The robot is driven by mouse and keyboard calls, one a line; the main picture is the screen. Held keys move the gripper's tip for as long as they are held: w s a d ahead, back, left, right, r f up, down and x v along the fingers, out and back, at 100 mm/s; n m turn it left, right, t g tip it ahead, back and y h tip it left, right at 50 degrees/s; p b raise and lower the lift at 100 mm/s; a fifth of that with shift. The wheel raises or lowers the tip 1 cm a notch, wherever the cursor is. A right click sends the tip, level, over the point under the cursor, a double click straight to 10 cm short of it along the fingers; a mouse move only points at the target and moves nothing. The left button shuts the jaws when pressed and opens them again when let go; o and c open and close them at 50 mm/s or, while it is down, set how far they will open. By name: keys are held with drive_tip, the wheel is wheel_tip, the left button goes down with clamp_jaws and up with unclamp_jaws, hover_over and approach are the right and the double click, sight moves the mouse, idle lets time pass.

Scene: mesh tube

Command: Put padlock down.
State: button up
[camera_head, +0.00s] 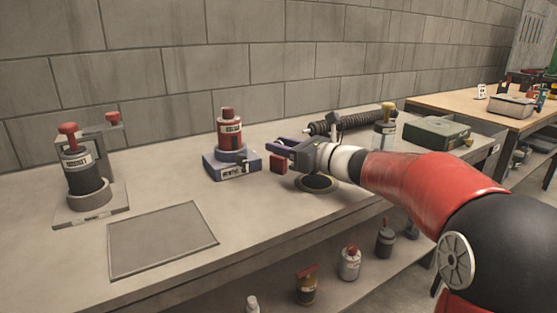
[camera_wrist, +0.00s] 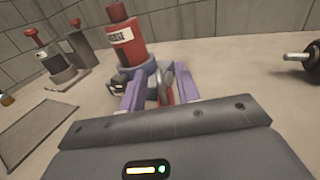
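The padlock has a red body (camera_head: 279,163) and shows just below the tips of my gripper (camera_head: 284,147) in the head view. In the wrist view, its grey shackle (camera_wrist: 165,80) shows between the purple fingers of my gripper (camera_wrist: 158,84), with a little red below it. My gripper is shut on the padlock. The padlock hangs close over the bench, just right of the blue-grey base block; I cannot tell whether it touches the bench top. The gripper's body hides most of the padlock in the wrist view.
A red labelled bottle (camera_head: 229,133) stands on the base block (camera_head: 232,166). A dark round disc (camera_head: 317,183) lies under my wrist. A flat grey plate (camera_head: 162,238) lies front left, near a black bottle (camera_head: 82,172) on a stand. Bench between is clear.

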drive_tip(key=shift+w+a, duration=0.35)
drive_tip(key=shift+a, duration=0.2)
clamp_jaws()
drive_tip(key=shift+r, duration=0.1)
